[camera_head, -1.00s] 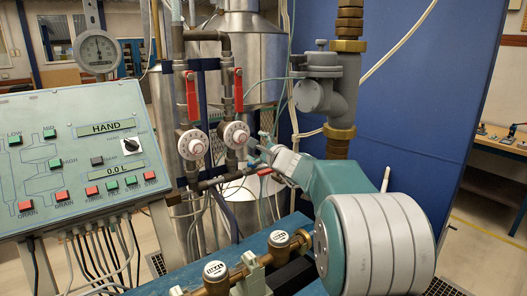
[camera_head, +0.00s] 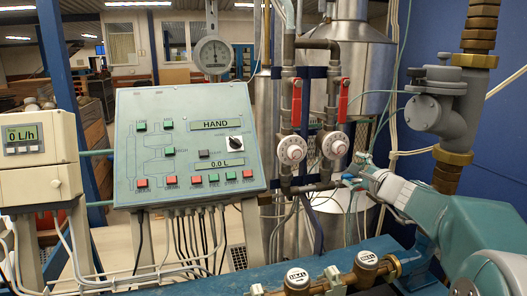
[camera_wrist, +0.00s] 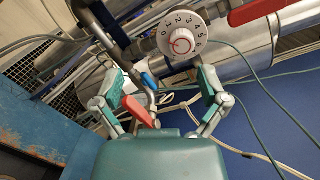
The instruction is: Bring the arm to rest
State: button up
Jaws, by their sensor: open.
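My arm (camera_head: 435,210), teal and grey, reaches in from the lower right of the head view. My gripper (camera_head: 358,170) is at its far end, by the pipework just below and right of the right white dial. In the wrist view my gripper (camera_wrist: 158,85) has its two teal-and-grey fingers spread wide. A small red lever (camera_wrist: 134,109) and a blue one (camera_wrist: 149,80) show between the fingers, apart from the fingertips as far as I can tell. Nothing is held.
A numbered dial (camera_wrist: 181,40) and a red valve handle (camera_wrist: 258,10) are close beyond the fingers. A control panel (camera_head: 190,185) stands left, a flow display box (camera_head: 38,185) farther left. Water meters (camera_head: 297,279) sit on the blue bench in front. A thick grey pipe (camera_head: 440,115) rises at right.

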jog(key=s+a+f+n+g+y, duration=0.1)
jog(key=s+a+f+n+g, duration=0.25)
jog(key=s+a+n, duration=0.4)
jog(key=s+a+f+n+g+y, duration=0.15)
jog(key=s+a+n+g, duration=0.25)
jog(key=s+a, duration=0.55)
jog(key=s+d+f+n+g+h, duration=0.1)
jog(key=s+d+f+n+h, duration=0.1)
jog(key=s, duration=0.7)
jog(key=s+d+f+n+g+h, duration=0.2)
jog(key=s+f+n+h, duration=0.3)
jog(key=s, duration=0.4)
notch_tip(320, 180, down, 2)
jog(key=shift+s+n, duration=0.3)
jog(key=shift+n, duration=0.55)
jog(key=shift+g, duration=0.25)
